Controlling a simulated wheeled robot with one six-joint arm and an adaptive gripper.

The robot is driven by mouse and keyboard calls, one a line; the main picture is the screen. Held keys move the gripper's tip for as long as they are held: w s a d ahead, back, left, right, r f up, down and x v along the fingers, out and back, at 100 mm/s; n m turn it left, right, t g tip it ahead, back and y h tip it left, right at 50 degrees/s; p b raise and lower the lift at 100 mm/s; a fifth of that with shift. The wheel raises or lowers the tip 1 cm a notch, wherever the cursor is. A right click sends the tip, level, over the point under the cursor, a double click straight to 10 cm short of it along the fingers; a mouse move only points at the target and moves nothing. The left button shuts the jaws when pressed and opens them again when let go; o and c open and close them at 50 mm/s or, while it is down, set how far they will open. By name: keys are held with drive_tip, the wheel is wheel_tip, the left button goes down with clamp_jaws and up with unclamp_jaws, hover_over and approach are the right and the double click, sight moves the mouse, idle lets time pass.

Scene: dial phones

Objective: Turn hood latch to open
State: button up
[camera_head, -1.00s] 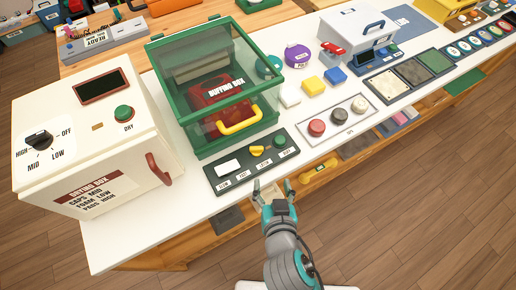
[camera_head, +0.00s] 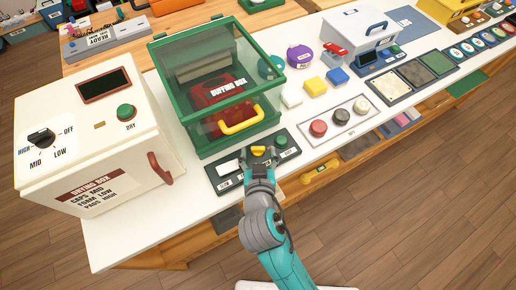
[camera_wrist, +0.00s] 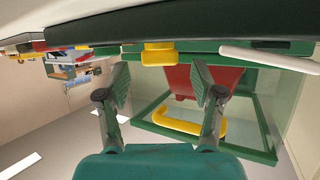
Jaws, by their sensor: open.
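The buffing box (camera_head: 188,118) is a green-framed clear hood, closed, with a yellow handle (camera_head: 241,121) and a red case inside. A dark control panel (camera_head: 225,186) lies in front of it. A small yellow knob (camera_head: 259,150), likely the hood latch, sits on the panel between a white button (camera_head: 229,167) and a green button (camera_head: 281,141). My gripper (camera_head: 258,162) is open at the panel's front, just short of the knob. In the wrist view the knob (camera_wrist: 159,54) appears ahead, between the spread fingers (camera_wrist: 158,82). Contact cannot be told.
A cream drying box (camera_head: 90,130) with a dial stands at left. The white counter edge (camera_head: 210,225) runs below my gripper.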

drive_tip(key=shift+x, duration=1.05)
drive_tip(key=c, duration=1.1)
drive_tip(key=shift+c, duration=0.2)
